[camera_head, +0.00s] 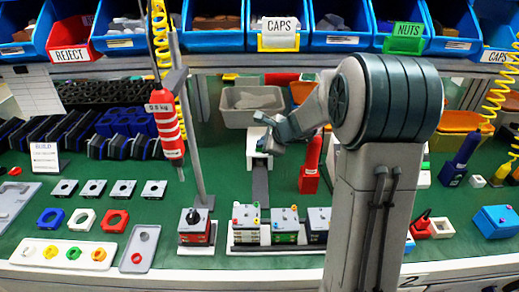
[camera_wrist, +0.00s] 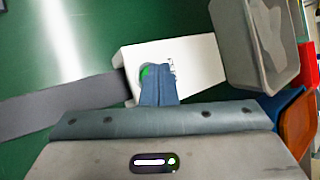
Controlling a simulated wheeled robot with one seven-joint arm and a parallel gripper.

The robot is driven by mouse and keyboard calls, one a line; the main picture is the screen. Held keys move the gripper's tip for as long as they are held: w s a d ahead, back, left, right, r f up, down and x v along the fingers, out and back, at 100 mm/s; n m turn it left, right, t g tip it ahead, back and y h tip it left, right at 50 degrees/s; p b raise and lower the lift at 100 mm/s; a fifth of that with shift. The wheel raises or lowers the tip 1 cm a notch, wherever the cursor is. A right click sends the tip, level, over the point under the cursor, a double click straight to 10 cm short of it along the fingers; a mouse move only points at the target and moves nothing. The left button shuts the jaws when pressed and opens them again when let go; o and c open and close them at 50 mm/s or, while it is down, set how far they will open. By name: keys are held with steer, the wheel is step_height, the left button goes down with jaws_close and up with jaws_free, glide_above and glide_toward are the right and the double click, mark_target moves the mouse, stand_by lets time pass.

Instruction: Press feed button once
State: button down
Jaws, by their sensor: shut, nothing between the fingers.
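A white box with a round green button stands at the back middle of the green bench; the box (camera_head: 255,160) meets the far end of a dark strip. In the wrist view the white box (camera_wrist: 195,62) lies under my fingers, and the green button (camera_wrist: 145,71) shows at the left edge of the fingertips. My gripper (camera_head: 264,132) is shut and empty over the box. In the wrist view its fingertips (camera_wrist: 157,68) overlap the button and hide part of it. I cannot tell whether they touch it or how far it is pushed in.
A grey bin (camera_head: 252,103) stands just behind the box. A red bottle (camera_head: 310,168) is to the right. A dark strip (camera_head: 260,185) runs from the box toward coloured modules. A red weighted tool (camera_head: 166,125) hangs on a yellow coil at left, near a grey post (camera_head: 192,150).

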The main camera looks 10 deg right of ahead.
steer(key=shift+f, duration=0.2)
steer(key=shift+r, duration=0.1)
steer(key=shift+r+p, duration=0.6)
steer(key=shift+r, duration=0.15)
step_height(320, 180, up, 5)
steer(key=p, duration=0.4)
steer(key=shift+r, duration=0.1)
stand_by(0.8)
